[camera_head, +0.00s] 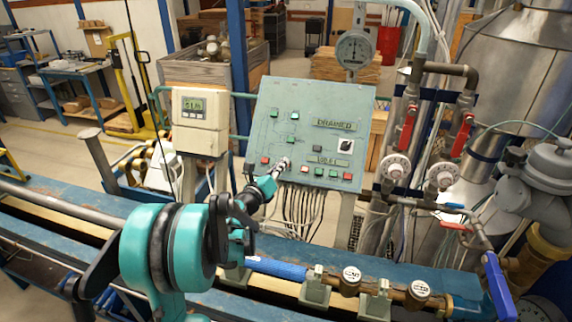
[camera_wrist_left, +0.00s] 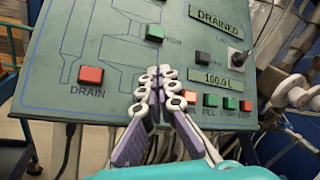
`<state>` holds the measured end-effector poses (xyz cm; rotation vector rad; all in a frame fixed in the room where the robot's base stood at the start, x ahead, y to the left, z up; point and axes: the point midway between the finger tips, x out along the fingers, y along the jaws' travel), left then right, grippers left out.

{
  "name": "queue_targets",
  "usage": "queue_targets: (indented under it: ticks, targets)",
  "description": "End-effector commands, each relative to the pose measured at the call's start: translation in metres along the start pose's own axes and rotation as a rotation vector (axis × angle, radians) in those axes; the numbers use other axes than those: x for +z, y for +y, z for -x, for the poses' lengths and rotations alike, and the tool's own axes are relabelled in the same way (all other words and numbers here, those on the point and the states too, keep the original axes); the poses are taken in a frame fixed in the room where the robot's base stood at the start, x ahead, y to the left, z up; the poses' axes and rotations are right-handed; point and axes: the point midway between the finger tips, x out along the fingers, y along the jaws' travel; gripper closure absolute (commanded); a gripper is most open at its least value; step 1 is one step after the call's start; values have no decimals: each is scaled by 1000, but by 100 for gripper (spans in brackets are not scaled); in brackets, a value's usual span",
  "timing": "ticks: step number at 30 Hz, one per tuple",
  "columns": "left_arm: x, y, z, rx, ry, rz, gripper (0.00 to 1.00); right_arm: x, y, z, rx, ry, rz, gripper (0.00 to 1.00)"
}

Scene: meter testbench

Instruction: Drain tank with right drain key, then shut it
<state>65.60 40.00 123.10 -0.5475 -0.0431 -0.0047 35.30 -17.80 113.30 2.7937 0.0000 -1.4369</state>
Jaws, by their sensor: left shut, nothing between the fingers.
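My left gripper (camera_head: 283,163) is shut and empty, its tips close to the green control panel (camera_head: 268,103). The right red button's label is hidden or unreadable. I cannot tell whether the tips touch the panel. The upper display (camera_wrist_left: 226,21) reads DRAINED; the lower display (camera_wrist_left: 218,80) reads 100.0 L. My right gripper is not in view.
Green FILL (camera_wrist_left: 210,101) and START (camera_wrist_left: 228,103) buttons and a red STOP button (camera_wrist_left: 246,106) sit right of the tips. A selector switch (camera_head: 345,146) is above them.

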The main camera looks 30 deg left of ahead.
Motion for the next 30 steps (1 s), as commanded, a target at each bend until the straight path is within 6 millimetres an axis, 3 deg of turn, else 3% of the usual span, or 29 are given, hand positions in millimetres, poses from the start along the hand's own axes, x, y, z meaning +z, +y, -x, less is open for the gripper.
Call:
queue_targets:
  ticks: [30]
  targets:
    - [-5, 5, -7, 0, 0, 0, 100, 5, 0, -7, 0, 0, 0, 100]
